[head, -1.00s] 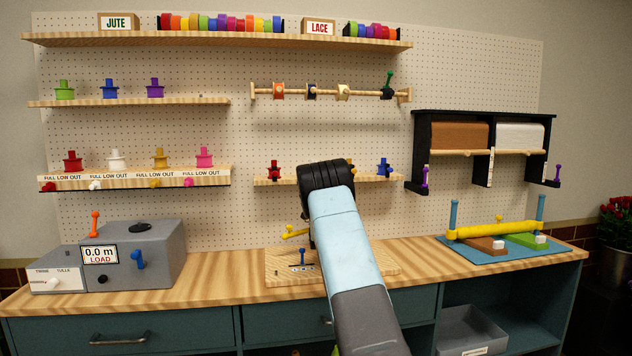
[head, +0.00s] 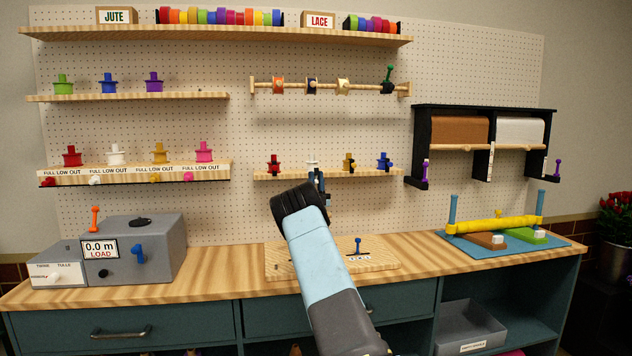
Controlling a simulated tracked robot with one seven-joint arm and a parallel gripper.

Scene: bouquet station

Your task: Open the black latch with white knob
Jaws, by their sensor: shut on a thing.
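The small lower-middle shelf (head: 270,177) carries several coloured spools with dark latch parts and knobs. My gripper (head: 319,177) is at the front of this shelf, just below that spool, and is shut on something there. By its place this is the black latch with the white knob, but my fingers and wrist hide the latch and knob, so I cannot tell how far it is turned.
The red spool (head: 273,163) is close on the left, the yellow spool (head: 348,161) close on the right, then the blue spool (head: 384,160). Below is a wooden board (head: 385,262) with a blue lever (head: 357,244). A ribbon rod (head: 330,86) hangs above.

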